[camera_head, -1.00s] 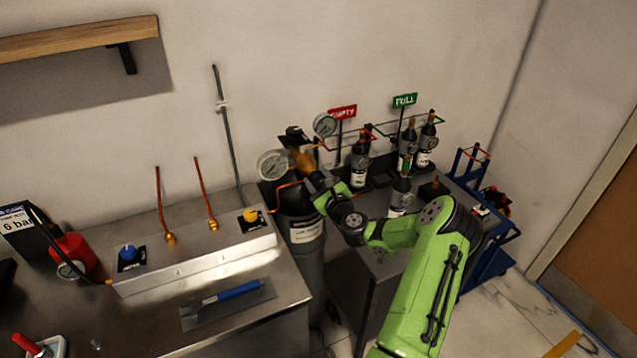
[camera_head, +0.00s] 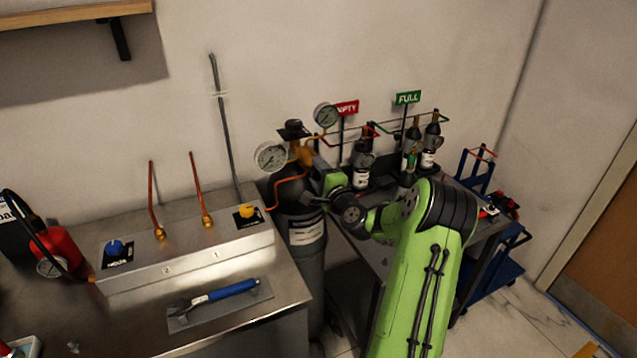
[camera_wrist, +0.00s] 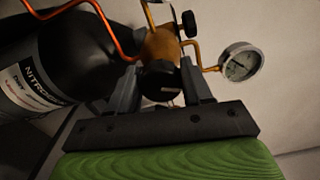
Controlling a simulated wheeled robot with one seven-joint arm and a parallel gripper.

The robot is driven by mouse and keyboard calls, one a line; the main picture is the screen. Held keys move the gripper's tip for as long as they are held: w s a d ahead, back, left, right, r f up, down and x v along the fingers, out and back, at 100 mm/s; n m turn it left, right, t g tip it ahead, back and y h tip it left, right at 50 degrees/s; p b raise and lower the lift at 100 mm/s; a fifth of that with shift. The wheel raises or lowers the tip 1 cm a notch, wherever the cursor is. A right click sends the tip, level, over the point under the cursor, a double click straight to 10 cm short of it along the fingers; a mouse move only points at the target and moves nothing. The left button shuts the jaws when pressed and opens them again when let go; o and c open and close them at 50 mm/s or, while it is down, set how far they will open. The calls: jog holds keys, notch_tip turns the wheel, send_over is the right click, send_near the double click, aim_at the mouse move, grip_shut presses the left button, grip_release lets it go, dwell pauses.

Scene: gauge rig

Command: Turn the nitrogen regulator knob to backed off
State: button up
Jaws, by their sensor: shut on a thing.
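The black regulator knob (camera_wrist: 162,82) sits on the brass regulator body (camera_wrist: 160,46) in the wrist view, with a pale mark on its face. My gripper (camera_wrist: 163,84) is shut on the knob, one finger on each side. In the head view my gripper (camera_head: 318,178) is at the regulator, and my wrist hides the knob. The black nitrogen cylinder (camera_head: 290,200) stands below the regulator; its label (camera_wrist: 30,88) shows in the wrist view. One round gauge (camera_head: 270,157) is left of the regulator and another (camera_head: 326,115) is above right; one gauge (camera_wrist: 240,62) shows in the wrist view.
A steel bench (camera_head: 130,325) with a valve panel (camera_head: 185,262) and a blue-handled wrench (camera_head: 225,292) is at left. Orange copper tubing (camera_wrist: 110,30) runs close to the regulator. Several small bottles stand at right under the EMPTY and FULL (camera_head: 408,97) signs.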

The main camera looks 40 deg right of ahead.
jog(key=shift+f+n+b, duration=0.15)
jog(key=shift+n+b, duration=0.95)
jog(key=shift+b, duration=0.05)
jog(key=shift+f+n+b, duration=0.1)
jog(key=shift+n+b, duration=1)
jog(key=o, duration=1)
jog(key=shift+r, duration=0.1)
jog(key=b+v, duration=0.3)
jog(key=v, duration=1.3)
jog(key=shift+w, duration=0.1)
